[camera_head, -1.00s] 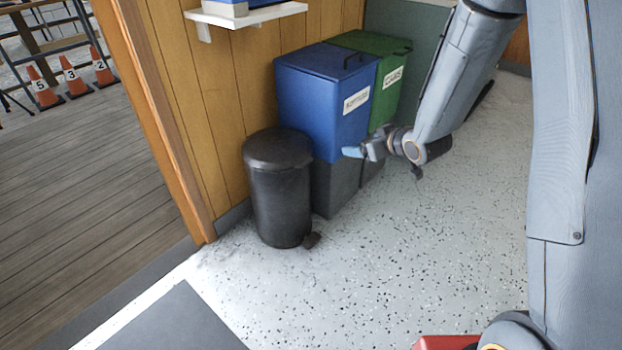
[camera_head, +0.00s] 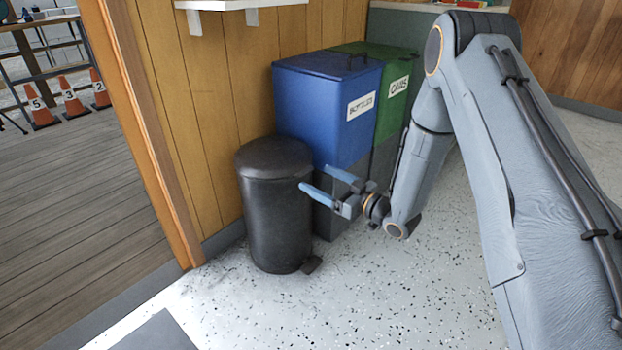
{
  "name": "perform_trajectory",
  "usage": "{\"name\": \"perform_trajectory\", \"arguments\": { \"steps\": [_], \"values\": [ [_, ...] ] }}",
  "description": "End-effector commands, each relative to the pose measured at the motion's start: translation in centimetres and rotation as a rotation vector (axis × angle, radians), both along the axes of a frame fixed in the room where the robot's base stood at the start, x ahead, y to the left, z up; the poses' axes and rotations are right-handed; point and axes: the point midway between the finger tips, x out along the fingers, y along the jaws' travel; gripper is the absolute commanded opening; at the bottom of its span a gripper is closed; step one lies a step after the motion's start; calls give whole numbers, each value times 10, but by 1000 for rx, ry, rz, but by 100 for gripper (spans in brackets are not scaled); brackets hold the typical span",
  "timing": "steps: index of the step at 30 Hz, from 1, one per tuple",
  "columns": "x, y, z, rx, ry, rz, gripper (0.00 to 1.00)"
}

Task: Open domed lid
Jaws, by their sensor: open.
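A dark round bin (camera_head: 272,220) with a pedal at its foot stands on the floor against the wood wall. Its domed lid (camera_head: 273,156) is shut on top. My gripper (camera_head: 313,180) is open and empty, with two blue fingers pointing left toward the bin. The fingertips are at the right side of the bin, near the height of the lid's lower edge. I cannot tell whether the lower fingertip touches the bin.
A blue bin (camera_head: 308,110) labelled as bottles and a green bin (camera_head: 391,100) labelled cans stand behind my gripper. A white shelf (camera_head: 235,5) is on the wall above. An open doorway with cones (camera_head: 70,98) lies left. Speckled floor (camera_head: 400,300) in front is clear.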

Motion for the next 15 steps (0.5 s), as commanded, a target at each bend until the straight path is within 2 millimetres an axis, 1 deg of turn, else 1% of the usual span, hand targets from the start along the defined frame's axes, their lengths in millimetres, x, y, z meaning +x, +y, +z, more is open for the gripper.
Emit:
{"name": "perform_trajectory", "arguments": {
  "steps": [1,6,10,15],
  "values": [
    [5,8,-1,0,-2,3,78],
    [19,25,-1,-1,-1,2,78],
    [25,32,-1,-1,0,-1,78],
    [27,35,0,-1,1,-1,78]
  ]
}}
